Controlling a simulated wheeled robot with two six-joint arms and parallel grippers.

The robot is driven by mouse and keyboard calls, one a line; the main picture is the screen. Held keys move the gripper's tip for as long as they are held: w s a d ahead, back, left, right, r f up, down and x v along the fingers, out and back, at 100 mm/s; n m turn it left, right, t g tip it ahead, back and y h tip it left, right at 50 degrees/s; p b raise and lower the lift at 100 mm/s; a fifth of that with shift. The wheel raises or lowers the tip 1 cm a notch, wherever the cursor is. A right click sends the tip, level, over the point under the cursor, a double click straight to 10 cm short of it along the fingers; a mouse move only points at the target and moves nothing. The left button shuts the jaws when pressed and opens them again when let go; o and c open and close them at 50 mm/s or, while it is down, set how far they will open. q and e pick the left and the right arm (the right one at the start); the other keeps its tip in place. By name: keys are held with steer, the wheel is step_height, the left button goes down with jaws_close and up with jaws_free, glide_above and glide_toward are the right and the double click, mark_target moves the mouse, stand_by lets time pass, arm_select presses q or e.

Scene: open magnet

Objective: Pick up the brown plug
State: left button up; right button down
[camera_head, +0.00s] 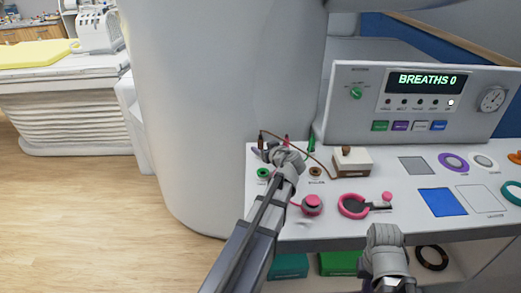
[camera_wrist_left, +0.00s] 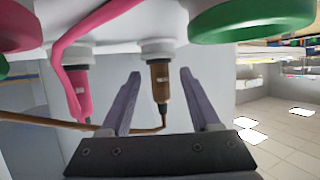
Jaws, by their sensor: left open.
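The brown plug (camera_head: 261,142) stands at the back left of the white console top, partly behind my left wrist. In the left wrist view the brown plug (camera_wrist_left: 160,82) hangs from a grey socket, with a thin brown cord at its end. My left gripper (camera_head: 269,152) is at the plug in the head view. In the left wrist view the left gripper (camera_wrist_left: 160,76) is open, with one finger on each side of the brown plug and gaps visible. My right wrist shows low in the head view; its fingers cannot be made out.
A pink plug (camera_wrist_left: 79,90) with a pink cord hangs close beside the left gripper. A green plug (camera_head: 311,138) stands to the right. The brown cord runs to a white and brown box (camera_head: 352,161). A control panel (camera_head: 360,115) rises behind.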

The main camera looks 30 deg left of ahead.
arm_select(q)
steer(key=x, duration=0.2)
steer(key=shift+w+a+f, duration=0.15)
steer(key=shift+a, duration=0.1)
jaws_close()
stand_by(0.4)
